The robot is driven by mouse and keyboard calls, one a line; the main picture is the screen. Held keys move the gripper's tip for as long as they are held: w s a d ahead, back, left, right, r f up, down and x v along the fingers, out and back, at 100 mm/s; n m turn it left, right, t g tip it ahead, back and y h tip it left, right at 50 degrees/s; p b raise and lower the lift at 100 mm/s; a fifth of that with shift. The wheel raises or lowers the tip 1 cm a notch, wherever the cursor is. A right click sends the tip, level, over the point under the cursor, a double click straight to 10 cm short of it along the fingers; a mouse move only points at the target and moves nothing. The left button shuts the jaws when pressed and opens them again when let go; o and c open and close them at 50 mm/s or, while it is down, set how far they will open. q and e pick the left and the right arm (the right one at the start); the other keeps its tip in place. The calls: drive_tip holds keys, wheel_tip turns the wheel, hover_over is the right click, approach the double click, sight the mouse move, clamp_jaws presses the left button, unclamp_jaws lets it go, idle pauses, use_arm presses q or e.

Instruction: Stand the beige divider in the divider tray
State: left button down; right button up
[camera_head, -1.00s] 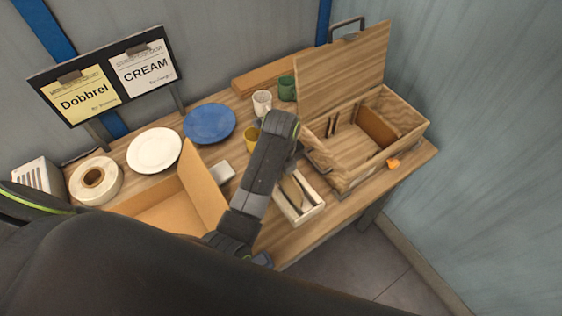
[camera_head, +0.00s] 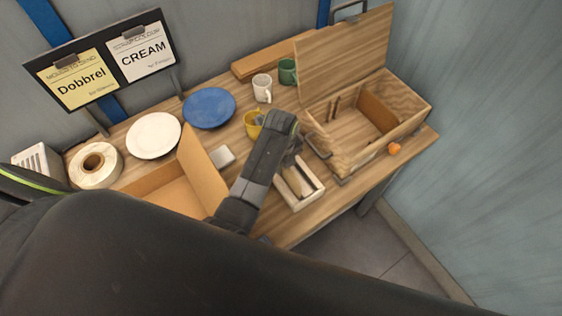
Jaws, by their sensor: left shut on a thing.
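The small pale divider tray (camera_head: 316,193) lies near the table's front edge, left of the open wooden box. A thin beige divider (camera_head: 296,180) shows at the tray, just below my left gripper (camera_head: 292,158). My left gripper is over the tray's far end and is shut on the divider, though my wrist hides most of the grip. The divider looks tilted; I cannot tell whether it touches the tray floor. My right gripper is not in view.
The wooden box (camera_head: 421,109) stands right of the tray, lid up, with a brown partition (camera_head: 377,112) inside. An orange object (camera_head: 394,149) lies by it. A yellow mug (camera_head: 252,124) is behind my wrist. An open cardboard box (camera_head: 203,173) stands left.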

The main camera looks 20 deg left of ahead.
use_arm(q)
drive_tip(key=shift+f, duration=0.1)
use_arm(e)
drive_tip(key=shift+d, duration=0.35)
use_arm(q)
drive_tip(key=c, duration=1.5)
unclamp_jaws()
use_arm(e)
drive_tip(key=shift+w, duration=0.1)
use_arm(q)
drive_tip(key=shift+o, duration=0.2)
